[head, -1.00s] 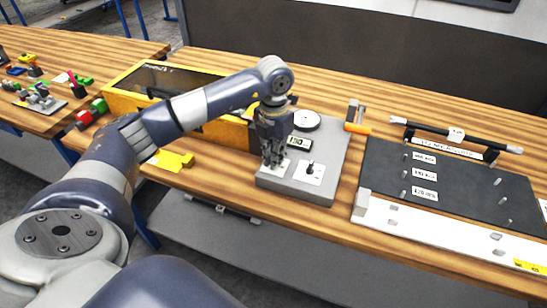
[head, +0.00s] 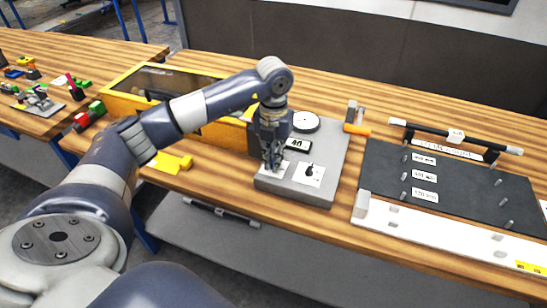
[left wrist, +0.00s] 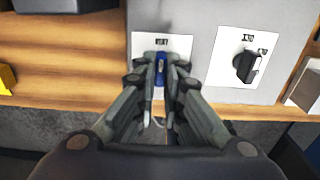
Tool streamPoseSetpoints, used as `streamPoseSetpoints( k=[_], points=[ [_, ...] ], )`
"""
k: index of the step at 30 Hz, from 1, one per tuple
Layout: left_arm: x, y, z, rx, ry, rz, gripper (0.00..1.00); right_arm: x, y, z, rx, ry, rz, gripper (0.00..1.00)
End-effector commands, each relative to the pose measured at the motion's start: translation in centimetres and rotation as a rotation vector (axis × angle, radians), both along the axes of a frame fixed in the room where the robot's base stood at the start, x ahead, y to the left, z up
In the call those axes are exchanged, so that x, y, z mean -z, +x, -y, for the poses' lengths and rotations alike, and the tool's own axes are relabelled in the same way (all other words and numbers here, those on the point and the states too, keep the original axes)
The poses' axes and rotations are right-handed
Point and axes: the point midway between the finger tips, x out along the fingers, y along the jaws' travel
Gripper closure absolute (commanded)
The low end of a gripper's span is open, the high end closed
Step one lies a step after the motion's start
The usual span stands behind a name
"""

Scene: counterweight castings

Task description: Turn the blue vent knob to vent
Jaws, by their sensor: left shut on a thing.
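In the left wrist view the blue vent knob (left wrist: 160,68) sits on a white label plate (left wrist: 183,42), its long side running up and down toward the printed word at the plate's top. My left gripper (left wrist: 160,82) is shut on the knob, one finger on each side, and hides its lower part. In the head view my left gripper (head: 271,164) reaches down to the front left of the grey panel (head: 327,150) and hides the knob.
A black knob (left wrist: 246,67) on its own white plate stands to the right. Behind it on the panel are a small display (head: 298,144) and a round white dial (head: 306,122). A yellow-framed case (head: 213,136) stands close on the left, with a black board (head: 450,175) further right.

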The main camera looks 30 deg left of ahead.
Motion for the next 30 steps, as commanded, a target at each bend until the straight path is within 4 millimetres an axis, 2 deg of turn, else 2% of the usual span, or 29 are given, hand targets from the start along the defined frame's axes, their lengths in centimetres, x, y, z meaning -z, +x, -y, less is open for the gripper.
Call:
streamPoseSetpoints(
  k=[3,4,6,15,19,23,30],
  points=[
    [-0.4,0.2,-0.1,-0.003,0.0,0.009,1.0,0.0,0.0,0.0,0.0,0.0,0.0,0.6],
    [-0.4,0.2,-0.1,-0.003,0.0,0.009,0.84,0.0,0.0,0.0,0.0,0.0,0.0,0.6],
    [-0.3,0.2,-0.1,-0.002,0.0,0.009,0.71,0.0,0.0,0.0,0.0,0.0,0.0,0.6],
    [-0.1,0.1,0.0,0.0,0.0,0.004,0.71,0.0,-0.1,0.0,0.001,0.0,-0.001,0.6],
    [-0.8,0.2,0.0,0.0,-0.001,0.006,0.71,0.0,-0.1,0.0,0.001,0.001,-0.001,0.6],
    [-2.9,0.2,0.0,0.0,0.0,0.008,0.71,0.0,0.0,-0.1,0.001,0.001,0.0,0.6],
    [-8.1,0.2,-0.1,-0.001,0.0,0.009,0.71,0.0,0.0,-0.1,0.001,0.001,0.0,0.6]
  ],
)
